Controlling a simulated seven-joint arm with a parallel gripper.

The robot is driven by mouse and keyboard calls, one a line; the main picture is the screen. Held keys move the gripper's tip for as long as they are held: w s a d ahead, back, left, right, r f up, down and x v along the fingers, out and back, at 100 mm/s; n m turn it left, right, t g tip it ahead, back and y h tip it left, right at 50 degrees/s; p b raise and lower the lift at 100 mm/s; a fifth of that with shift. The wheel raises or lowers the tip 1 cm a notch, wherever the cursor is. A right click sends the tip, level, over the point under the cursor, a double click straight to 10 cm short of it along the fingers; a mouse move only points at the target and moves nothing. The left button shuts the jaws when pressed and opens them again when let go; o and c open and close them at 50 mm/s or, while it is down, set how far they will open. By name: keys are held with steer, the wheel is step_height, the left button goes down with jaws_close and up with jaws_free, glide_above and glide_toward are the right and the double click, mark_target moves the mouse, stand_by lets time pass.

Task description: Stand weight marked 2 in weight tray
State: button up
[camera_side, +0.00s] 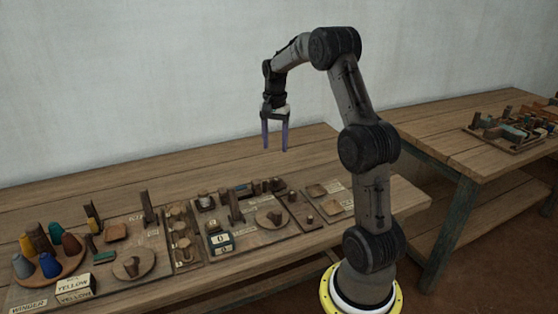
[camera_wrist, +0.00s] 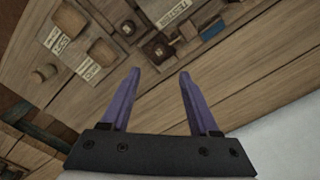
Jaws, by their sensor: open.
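My gripper (camera_side: 275,148) hangs open and empty above the back part of the table, with its two purple fingers pointing down. The fingers also show in the wrist view (camera_wrist: 159,72), apart with nothing between them. Several small dark and wooden pieces, such as a dark block (camera_wrist: 157,50), lie on the boards below. I cannot read a 2 on any piece, so I cannot tell which is the weight marked 2. I cannot tell for sure which of the labelled wooden trays is the weight tray.
A round tray (camera_side: 75,268) with coloured cones stands at the left. A narrow tray (camera_side: 196,262) of round pieces, a round wooden disc (camera_side: 133,264), a green block with white labels (camera_side: 220,243) and upright posts crowd the front. The table's back strip (camera_side: 200,168) is clear.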

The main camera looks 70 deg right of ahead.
steer(key=s+a+r+n+t, duration=0.1)
steer(key=a+r+n, duration=0.2)
steer(key=a, duration=0.4)
steer(key=s+a+r+n+t+h, duration=0.1)
steer(key=a+r+n, duration=0.25)
steer(key=a, duration=0.25)
steer(key=s+a+r+n+t, duration=0.1)
steer(key=a+r+n, duration=0.15)
steer(key=a, duration=0.45)
steer(key=s+a+f+n+t+y, duration=0.1)
steer(key=s+a+n+t, duration=0.1)
steer(key=s+a+n, duration=0.6)
steer(key=s+a, duration=0.5)
steer(key=shift+n+t, duration=0.3)
steer(key=shift+n, duration=0.1)
